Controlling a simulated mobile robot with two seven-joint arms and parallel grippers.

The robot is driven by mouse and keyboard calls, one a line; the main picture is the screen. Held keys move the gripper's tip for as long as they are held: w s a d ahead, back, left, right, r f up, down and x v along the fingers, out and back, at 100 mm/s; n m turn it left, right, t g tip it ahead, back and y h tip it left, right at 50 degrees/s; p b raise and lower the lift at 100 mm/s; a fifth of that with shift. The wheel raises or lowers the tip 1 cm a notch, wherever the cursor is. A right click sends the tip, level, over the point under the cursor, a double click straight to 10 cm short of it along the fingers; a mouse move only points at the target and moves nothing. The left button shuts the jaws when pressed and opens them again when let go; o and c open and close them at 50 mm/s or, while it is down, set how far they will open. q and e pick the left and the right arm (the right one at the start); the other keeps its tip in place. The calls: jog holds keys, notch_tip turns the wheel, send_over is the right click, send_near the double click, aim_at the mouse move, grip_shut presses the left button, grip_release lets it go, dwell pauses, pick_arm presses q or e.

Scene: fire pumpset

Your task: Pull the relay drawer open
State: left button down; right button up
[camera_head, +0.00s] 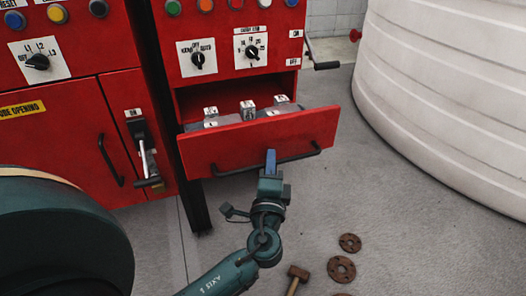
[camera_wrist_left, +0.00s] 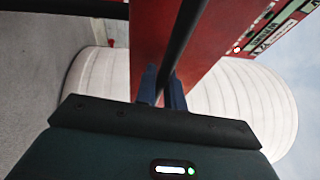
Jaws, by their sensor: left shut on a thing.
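The red relay drawer (camera_head: 255,143) stands out from the red cabinet in the head view, with a gap above its front through which several small grey relays (camera_head: 248,110) show. A dark bar handle (camera_head: 308,153) runs along the drawer's front. My left gripper (camera_head: 271,160) is shut on this handle near its middle. In the left wrist view the dark handle bar (camera_wrist_left: 183,40) passes between the blue fingers of the left gripper (camera_wrist_left: 163,88), with the red drawer front behind it. My right gripper is not in view.
A large white ribbed tank (camera_head: 440,100) stands at the right. A left red cabinet (camera_head: 65,140) has a door handle and a lever switch (camera_head: 147,160). A hammer (camera_head: 297,277) and rusty flanges (camera_head: 341,268) lie on the grey floor. Floor in front of the tank is clear.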

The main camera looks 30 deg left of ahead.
pick_arm(q)
jog(key=shift+s+d, duration=0.75)
jog(key=shift+d, duration=0.1)
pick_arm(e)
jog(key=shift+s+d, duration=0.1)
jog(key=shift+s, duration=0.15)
pick_arm(q)
jog(key=c, duration=1.8)
grip_release()
jog(key=shift+o, duration=0.2)
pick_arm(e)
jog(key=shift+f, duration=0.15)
